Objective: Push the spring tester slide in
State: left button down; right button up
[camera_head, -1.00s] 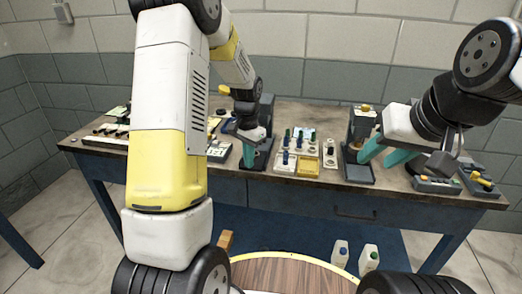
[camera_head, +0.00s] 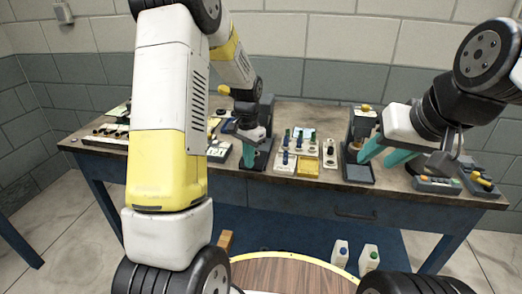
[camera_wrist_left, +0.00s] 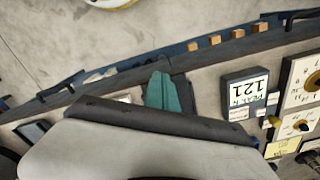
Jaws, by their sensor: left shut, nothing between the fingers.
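My left gripper (camera_head: 249,156) has teal fingers, shut and empty, pointing down at a dark stand (camera_head: 266,112) on the bench. The shut fingertips also show in the left wrist view (camera_wrist_left: 166,92). A grey box with a white display (camera_wrist_left: 248,92) reads "PEAK N 121", upside down, beside the fingers. It looks like the spring tester's readout. I cannot make out the slide clearly; the gripper and wrist hide part of this area. I cannot tell whether the fingers touch it. My right gripper (camera_head: 385,154) has its teal fingers apart, in front of a second dark stand (camera_head: 362,126).
The brown bench top (camera_head: 318,187) has a narrow clear strip at its front. A yellow tray (camera_head: 310,169) and small coloured knobs stand between the stands. Control boxes (camera_head: 437,183) lie at the right. Two white bottles (camera_head: 340,253) stand below the bench.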

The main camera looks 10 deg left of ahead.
dwell(0.3)
pick_arm(q)
jog(key=shift+w, duration=2.1)
jog(key=shift+w+d, duration=0.15)
jog(key=shift+w, duration=1.85)
jog(key=shift+w, duration=1.3)
jog(key=shift+s+r, duration=1)
jog(key=shift+s, duration=0.3)
